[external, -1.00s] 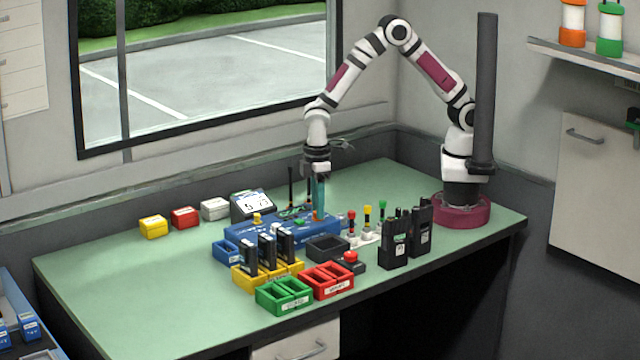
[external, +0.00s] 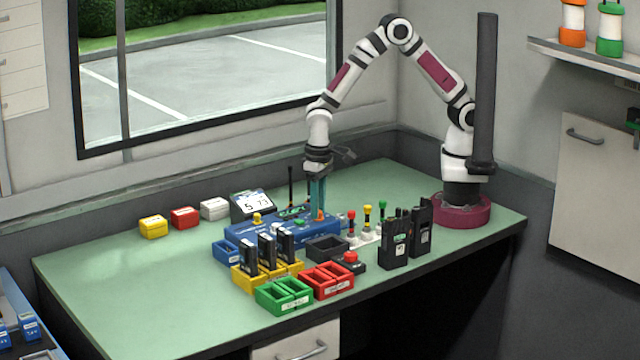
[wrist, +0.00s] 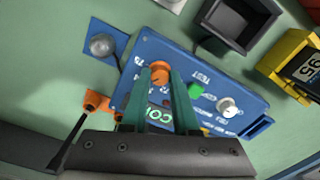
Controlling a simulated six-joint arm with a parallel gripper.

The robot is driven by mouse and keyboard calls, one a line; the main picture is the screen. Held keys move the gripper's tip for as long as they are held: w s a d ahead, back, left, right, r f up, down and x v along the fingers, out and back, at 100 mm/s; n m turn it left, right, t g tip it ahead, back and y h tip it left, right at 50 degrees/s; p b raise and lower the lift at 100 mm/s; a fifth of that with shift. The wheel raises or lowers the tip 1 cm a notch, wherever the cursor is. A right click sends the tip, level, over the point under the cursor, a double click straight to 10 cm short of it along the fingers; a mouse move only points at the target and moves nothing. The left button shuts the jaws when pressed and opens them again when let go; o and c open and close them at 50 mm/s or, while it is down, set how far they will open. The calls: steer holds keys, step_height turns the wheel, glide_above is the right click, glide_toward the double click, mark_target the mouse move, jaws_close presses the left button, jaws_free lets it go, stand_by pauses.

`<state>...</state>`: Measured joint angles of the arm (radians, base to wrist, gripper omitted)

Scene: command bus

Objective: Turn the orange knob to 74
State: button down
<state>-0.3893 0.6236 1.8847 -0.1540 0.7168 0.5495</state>
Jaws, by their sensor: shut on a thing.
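The orange knob (wrist: 160,73) sits on the blue panel box (wrist: 145,52), close to its edge. My gripper (external: 318,212) points straight down at the right end of the box, its two teal fingers closed on the knob's sides. In the wrist view the fingertips flank the knob, and part of the knob shows between them. In the external view the fingers hide most of it. A display (external: 252,204) behind the box reads 5 and what looks like 73.
A black tray (external: 327,248), red, green and yellow holders, black radios (external: 395,240) and coloured-top posts stand close by.

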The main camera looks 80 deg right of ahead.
steer(key=shift+w+m, duration=0.1)
steer(key=shift+m, duration=0.5)
steer(key=c, duration=0.7)
jaws_free()
steer(key=r, duration=1.5)
steer(key=shift+d+r, duration=0.2)
steer(key=shift+r, duration=0.2)
steer(key=shift+y, duration=0.8)
steer(key=s+d, duration=0.3)
steer(key=s, duration=0.5)
steer(key=s+d, duration=0.4)
steer(key=s, duration=0.3)
steer(key=s+d, duration=0.4)
steer(key=s, duration=0.4)
steer(key=shift+s+d+r, duration=0.25)
steer(key=shift+s+r, duration=0.05)
steer(key=shift+r, duration=0.05)
